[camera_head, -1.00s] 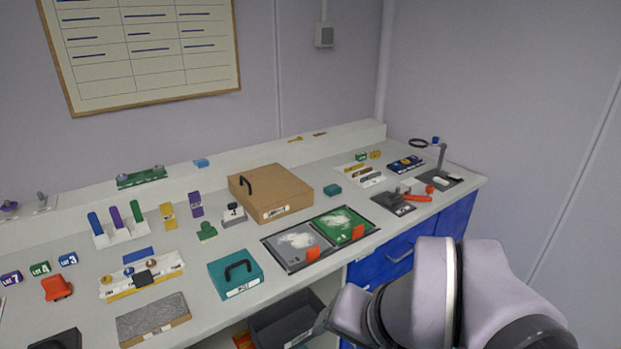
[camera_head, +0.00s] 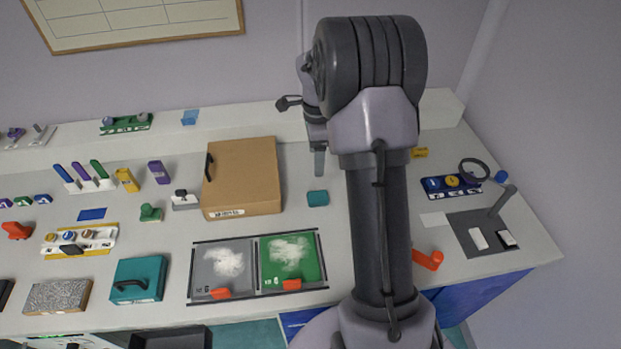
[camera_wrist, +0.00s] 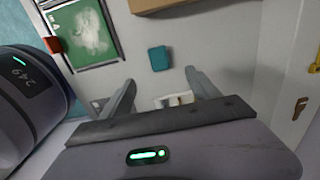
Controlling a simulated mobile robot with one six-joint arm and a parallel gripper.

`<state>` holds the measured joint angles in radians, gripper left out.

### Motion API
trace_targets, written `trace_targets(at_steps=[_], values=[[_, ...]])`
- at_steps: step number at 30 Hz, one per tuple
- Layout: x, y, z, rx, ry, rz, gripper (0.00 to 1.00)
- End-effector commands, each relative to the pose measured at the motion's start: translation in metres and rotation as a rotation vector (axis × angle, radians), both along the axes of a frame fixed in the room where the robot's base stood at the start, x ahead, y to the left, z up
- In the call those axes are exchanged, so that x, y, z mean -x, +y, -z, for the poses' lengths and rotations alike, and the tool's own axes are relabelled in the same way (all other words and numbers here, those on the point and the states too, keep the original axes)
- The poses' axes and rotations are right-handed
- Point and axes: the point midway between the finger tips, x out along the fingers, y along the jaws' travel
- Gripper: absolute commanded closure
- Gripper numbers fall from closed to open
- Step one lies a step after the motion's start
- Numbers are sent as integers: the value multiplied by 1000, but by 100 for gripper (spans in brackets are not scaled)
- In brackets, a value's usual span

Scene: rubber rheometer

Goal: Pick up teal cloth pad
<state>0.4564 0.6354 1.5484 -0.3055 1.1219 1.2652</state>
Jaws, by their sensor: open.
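The teal cloth pad (camera_head: 318,198) is a small teal block-like piece lying on the light bench, just right of the cardboard-brown box. In the wrist view the pad (camera_wrist: 159,58) lies beyond and between the two fingertips, apart from both. My gripper (camera_wrist: 158,78) is open and empty, with its fingers spread either side of the pad's line. In the head view my gripper (camera_head: 319,160) hangs above the bench behind the pad, partly hidden by my own arm.
The brown box (camera_head: 242,172) stands left of the pad. The green tray (camera_head: 312,270) with white powder and a grey tray (camera_head: 205,285) lie in front. A teal case (camera_head: 138,280) is at the front left. Bare bench surrounds the pad.

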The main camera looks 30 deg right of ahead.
Motion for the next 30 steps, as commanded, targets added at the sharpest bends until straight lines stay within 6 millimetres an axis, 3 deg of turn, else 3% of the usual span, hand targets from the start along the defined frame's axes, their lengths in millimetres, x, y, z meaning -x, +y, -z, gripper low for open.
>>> trace_targets(at_steps=[3, 9, 17, 23, 29, 30], values=[[1, 1, 44, -2, 4, -3, 29], [2, 1, 95, -1, 3, -4, 29], [3, -3, 121, -2, 1, -3, 29], [6, -8, 159, -2, 1, -4, 29], [5, -8, 159, -1, 0, -4, 29], [5, -8, 159, -1, 0, -4, 37]])
